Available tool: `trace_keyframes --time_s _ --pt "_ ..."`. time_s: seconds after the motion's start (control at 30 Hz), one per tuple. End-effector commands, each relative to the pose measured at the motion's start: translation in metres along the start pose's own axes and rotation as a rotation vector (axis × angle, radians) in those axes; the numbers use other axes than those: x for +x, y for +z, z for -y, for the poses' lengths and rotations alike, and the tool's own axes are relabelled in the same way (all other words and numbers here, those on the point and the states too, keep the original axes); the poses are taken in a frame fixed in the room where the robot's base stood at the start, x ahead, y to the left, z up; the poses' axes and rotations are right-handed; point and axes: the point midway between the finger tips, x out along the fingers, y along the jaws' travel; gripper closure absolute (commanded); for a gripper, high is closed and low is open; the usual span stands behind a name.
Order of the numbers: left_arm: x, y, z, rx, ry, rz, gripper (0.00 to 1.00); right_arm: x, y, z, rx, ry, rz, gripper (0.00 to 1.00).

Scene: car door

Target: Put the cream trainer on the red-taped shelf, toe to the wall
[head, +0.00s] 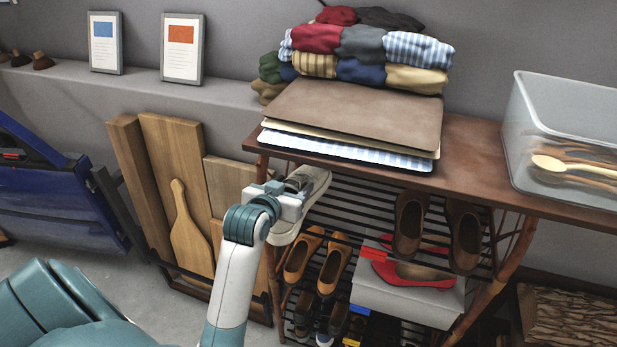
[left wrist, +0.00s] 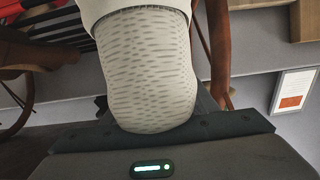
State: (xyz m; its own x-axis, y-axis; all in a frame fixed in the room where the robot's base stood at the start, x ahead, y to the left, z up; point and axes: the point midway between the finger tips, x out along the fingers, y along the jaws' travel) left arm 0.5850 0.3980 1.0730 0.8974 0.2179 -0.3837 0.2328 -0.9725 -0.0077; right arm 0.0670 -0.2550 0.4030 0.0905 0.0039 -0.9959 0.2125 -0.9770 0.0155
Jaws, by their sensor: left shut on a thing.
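The cream trainer (head: 316,183) is in my left gripper (head: 287,197) at the left end of the shoe rack, just below the tabletop. The gripper is shut on it. Which end is the toe is not clear. The red tape (head: 373,253) marks the front edge of the upper slatted shelf (head: 362,197). The trainer is beside this shelf's left part; I cannot tell whether it touches the slats. My right gripper is not in view.
Brown shoes (head: 410,226) stand on the upper shelf's right part; slats left of them look bare. Tan shoes (head: 303,256) and a white box (head: 408,298) with red shoes are lower. The tabletop (head: 476,150) overhangs the shelf. Wooden boards (head: 176,185) lean at left.

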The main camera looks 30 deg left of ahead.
Motion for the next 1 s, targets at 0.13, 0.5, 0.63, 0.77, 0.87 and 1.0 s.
trace_keyframes --time_s 0.13,0.5,0.63,0.77,0.87,1.0 --pt "0.03 -0.018 0.0 -0.001 0.001 0.0 0.83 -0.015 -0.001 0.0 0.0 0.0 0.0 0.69" --pt "0.094 -0.044 0.0 -0.001 0.001 -0.001 0.83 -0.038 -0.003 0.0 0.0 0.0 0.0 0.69" --pt "0.103 -0.028 0.0 0.0 0.001 0.004 0.83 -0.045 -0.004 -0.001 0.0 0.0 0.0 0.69" --pt "0.107 -0.017 0.0 0.0 0.0 0.0 0.83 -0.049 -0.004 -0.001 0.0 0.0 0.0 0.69" --pt "0.109 -0.013 0.0 -0.001 0.0 -0.001 0.83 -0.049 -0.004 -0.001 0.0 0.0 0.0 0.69" --pt "0.109 -0.012 0.0 0.0 0.001 -0.003 0.83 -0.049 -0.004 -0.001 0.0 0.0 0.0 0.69"
